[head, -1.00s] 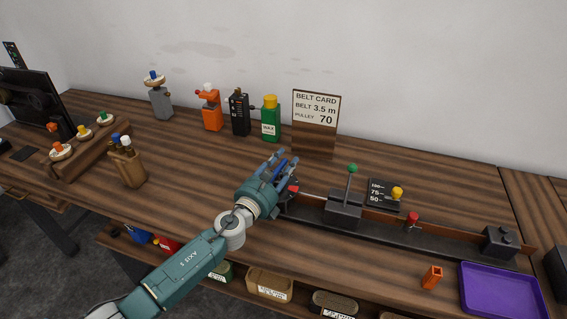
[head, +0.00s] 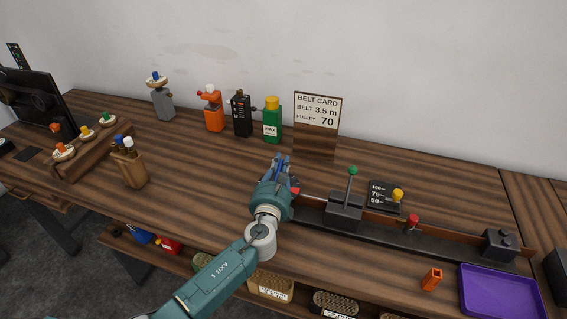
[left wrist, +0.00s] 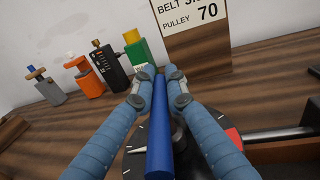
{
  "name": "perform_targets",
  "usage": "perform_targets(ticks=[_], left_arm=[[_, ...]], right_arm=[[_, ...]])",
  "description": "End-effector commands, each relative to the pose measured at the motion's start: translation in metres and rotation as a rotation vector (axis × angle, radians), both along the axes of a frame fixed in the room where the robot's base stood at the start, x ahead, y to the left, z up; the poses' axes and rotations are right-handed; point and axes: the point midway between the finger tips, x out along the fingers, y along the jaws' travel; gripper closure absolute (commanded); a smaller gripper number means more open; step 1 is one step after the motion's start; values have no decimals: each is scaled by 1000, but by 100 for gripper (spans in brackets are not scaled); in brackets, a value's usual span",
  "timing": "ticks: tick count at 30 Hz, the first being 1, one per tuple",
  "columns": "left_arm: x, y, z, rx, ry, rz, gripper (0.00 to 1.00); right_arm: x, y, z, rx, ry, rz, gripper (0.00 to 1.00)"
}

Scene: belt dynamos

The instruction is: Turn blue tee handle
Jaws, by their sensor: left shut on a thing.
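In the left wrist view the blue tee handle (left wrist: 158,130) is a long blue bar lying across a dark round dial (left wrist: 134,163) with a pale pointer and a red mark. My left gripper (left wrist: 159,75) has its two blue fingers on either side of the bar and is shut on it. In the head view my left gripper (head: 282,160) is at the left end of the dark rail fixture (head: 400,238), and it hides most of the handle and dial. My right gripper is not in view.
A lever with a green knob (head: 352,171) stands right of my gripper. A belt card (head: 316,110) and several bottles and tools, including a green wax bottle (head: 272,128), stand behind. A purple tray (head: 503,291) and an orange block (head: 431,279) are at the right.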

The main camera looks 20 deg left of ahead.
Motion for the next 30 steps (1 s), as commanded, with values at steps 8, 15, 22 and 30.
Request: perform_targets(ticks=[8,15,22,30], left_arm=[[-3,7,-7,-5,6,261,100],[-7,16,-9,-4,6,489,100],[-13,23,-10,-2,6,698,100],[-19,29,-9,0,6,892,100]], right_arm=[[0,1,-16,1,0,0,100],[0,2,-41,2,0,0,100],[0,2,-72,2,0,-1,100],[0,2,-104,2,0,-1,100]])
